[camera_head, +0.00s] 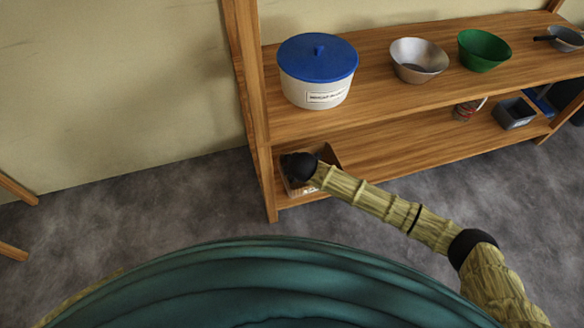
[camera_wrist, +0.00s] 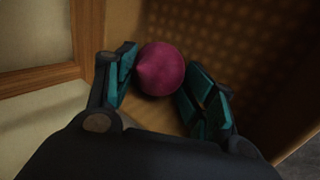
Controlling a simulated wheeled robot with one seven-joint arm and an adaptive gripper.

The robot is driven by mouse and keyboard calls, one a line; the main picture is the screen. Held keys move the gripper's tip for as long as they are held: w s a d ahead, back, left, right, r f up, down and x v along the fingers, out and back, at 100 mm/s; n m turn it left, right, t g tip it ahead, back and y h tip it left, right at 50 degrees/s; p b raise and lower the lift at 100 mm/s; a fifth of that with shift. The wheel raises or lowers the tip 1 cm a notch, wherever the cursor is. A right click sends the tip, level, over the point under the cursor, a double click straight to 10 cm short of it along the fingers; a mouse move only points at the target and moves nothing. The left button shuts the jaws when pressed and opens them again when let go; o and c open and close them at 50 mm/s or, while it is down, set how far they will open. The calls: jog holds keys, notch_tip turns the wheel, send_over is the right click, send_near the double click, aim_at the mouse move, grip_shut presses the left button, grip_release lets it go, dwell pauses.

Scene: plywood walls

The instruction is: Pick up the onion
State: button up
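A purple-red onion (camera_wrist: 160,69) shows in the wrist view, between the two teal-padded fingers of my gripper (camera_wrist: 157,85). The fingers are spread, one on each side of the onion. The left finger is very near its left side; I cannot tell whether it touches. A small gap shows on the right. In the head view my arm reaches to the left end of the lower shelf, at an open brown box (camera_head: 330,154). The onion is hidden in that view.
The wooden shelf unit (camera_head: 400,150) has an upright post (camera_head: 247,70) close left of my gripper. On the upper board stand a white pot with a blue lid (camera_head: 318,70), a metal bowl (camera_head: 418,61), a green bowl (camera_head: 484,51) and a pan (camera_head: 566,39). A can (camera_head: 467,110) and grey bin (camera_head: 515,113) stand lower right.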

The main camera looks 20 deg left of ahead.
jog(key=shift+s, duration=0.1)
jog(key=c, duration=0.5)
jog(key=shift+c, duration=0.2)
